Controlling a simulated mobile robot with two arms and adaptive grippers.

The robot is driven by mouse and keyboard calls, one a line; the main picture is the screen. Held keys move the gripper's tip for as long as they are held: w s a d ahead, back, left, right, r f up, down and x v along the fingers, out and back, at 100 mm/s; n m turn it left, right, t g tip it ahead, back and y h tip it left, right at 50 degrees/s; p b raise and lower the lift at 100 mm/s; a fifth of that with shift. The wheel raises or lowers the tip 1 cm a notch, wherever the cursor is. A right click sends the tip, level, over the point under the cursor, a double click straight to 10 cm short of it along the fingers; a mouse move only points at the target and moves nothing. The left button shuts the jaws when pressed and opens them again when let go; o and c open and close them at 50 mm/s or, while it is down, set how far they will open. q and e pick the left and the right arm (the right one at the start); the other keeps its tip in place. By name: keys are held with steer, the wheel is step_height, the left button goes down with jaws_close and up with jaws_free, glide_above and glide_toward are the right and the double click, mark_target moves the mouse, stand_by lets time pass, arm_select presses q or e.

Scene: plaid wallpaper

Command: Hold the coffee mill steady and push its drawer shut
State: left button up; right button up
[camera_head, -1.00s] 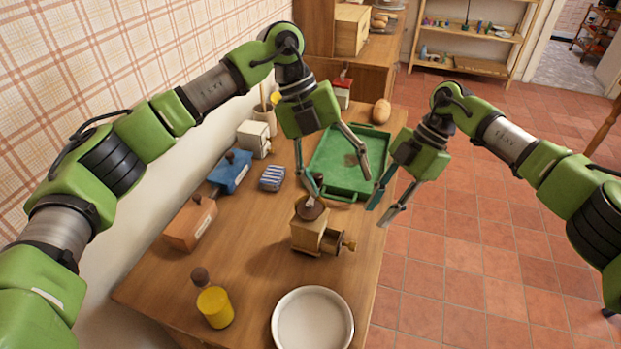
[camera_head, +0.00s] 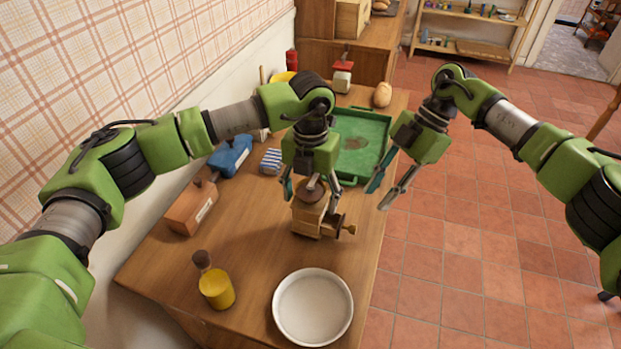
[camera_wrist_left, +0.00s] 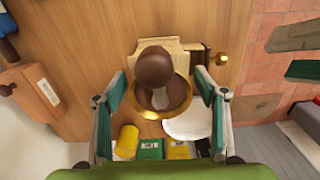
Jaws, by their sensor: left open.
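The coffee mill (camera_head: 308,221) stands upright on the wooden table, with a wooden body and a dark round top. In the left wrist view, the mill (camera_wrist_left: 160,70) is centred, its knob and brass-rimmed bowl facing me. Its drawer (camera_head: 333,222) sticks out to the right, partly open, with a brass knob (camera_head: 350,230). My left gripper (camera_head: 311,193) is open above the mill, a finger on each side of its top; I cannot tell whether they touch it. My right gripper (camera_head: 377,196) is open and empty, right of the mill and apart from the drawer, near the table edge.
A white bowl (camera_head: 313,307) and a yellow bottle (camera_head: 216,289) stand in front of the mill. A green tray (camera_head: 362,128) lies behind it. A brown box (camera_head: 192,207), a blue item (camera_head: 230,157) and a striped item (camera_head: 271,161) are to the left.

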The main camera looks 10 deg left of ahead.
mark_target(331, 226)
arm_select(q)
steer(key=shift+f, duration=1.75)
steer(key=c, duration=1.5)
